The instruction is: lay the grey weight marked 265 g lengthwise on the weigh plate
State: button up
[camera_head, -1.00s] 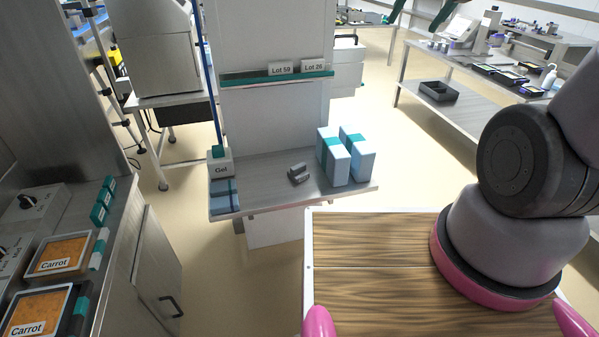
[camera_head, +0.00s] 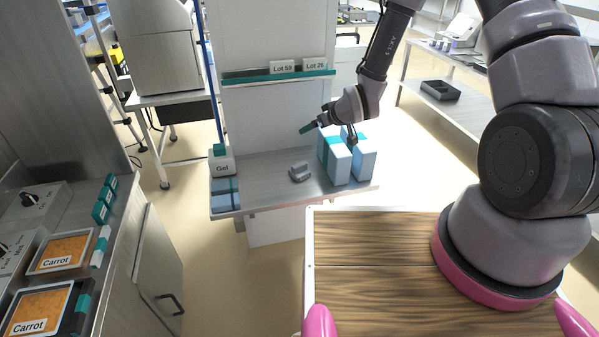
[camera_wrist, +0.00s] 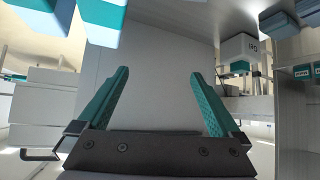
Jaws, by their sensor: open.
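A small grey block (camera_head: 299,172), notched in shape, lies on the metal shelf (camera_head: 265,172) in the middle of the head view. It looks like the grey weight, but no marking on it can be read. My gripper (camera_head: 308,128) is above and behind the block, apart from it, with its teal fingers pointing left. In the wrist view my gripper (camera_wrist: 160,75) has its two teal fingers wide apart with nothing between them. I cannot make out a weigh plate for certain in either view.
Two tall blue-and-white boxes (camera_head: 334,157) (camera_head: 363,158) stand right of the block, close below my arm. A Gel box (camera_head: 222,166) and blue flat packs (camera_head: 225,196) are at the shelf's left. A ledge with lot cards (camera_head: 281,74) is above. Carrot trays (camera_head: 60,253) sit at left.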

jog(key=y, duration=0.1)
send_over(300, 165)
jog(key=s+d, duration=0.2)
jog(key=s, duration=0.1)
notch_tip(300, 165, down, 6)
jog(key=shift+n, duration=0.4)
jog(key=f, duration=0.7)
jog(key=shift+w+f, duration=0.2)
jog(key=shift+w, duration=0.05)
jog(key=shift+x, duration=3.75)
jog(key=shift+w, duration=0.1)
jog(key=shift+r, duration=0.1)
grip_shut()
